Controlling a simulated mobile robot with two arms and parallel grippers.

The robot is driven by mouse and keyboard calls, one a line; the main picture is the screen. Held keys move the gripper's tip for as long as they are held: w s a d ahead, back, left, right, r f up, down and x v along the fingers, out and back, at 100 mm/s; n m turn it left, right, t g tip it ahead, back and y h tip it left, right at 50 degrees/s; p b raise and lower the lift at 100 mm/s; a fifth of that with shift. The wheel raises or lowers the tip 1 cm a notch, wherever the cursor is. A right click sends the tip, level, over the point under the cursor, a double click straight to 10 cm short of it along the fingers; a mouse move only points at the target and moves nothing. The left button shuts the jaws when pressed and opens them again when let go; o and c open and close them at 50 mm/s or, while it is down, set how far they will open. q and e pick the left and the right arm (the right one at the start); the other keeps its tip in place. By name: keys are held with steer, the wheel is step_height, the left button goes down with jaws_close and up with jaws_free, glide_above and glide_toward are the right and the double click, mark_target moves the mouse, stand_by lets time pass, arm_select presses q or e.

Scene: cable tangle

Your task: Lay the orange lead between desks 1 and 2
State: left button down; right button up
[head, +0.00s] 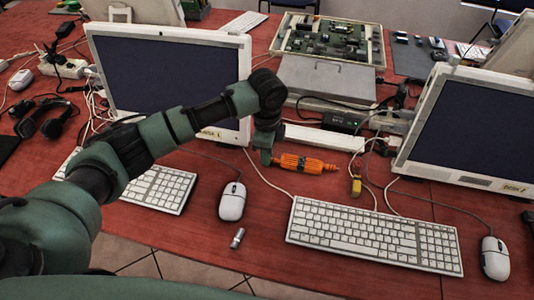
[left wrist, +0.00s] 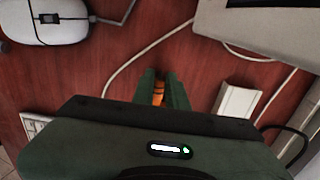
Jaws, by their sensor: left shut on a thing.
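The orange lead (head: 306,164) shows in the head view as a short orange bundle, lying level just right of my left gripper (head: 268,157). My left gripper points down between the two monitors and is shut on the orange lead. In the left wrist view a bit of orange (left wrist: 159,93) shows between the green fingers (left wrist: 161,88); the rest is hidden. The monitor labelled desk 1 (head: 170,70) stands at left. The monitor labelled desk 2 (head: 470,125) stands at right. I cannot tell whether the lead touches the table. My right gripper is not in view.
A white power strip (head: 325,137) lies behind the lead. Thin white cables and a yellow connector (head: 356,186) lie to its right. A keyboard (head: 375,234), a mouse (head: 232,201) and a small metal cylinder (head: 238,238) are in front. A grey case (head: 325,77) stands behind.

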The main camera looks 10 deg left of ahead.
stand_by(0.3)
arm_select(q)
steer(key=c, duration=1.4)
jaws_free()
steer(key=shift+f, duration=0.1)
step_height(320, 180, up, 12)
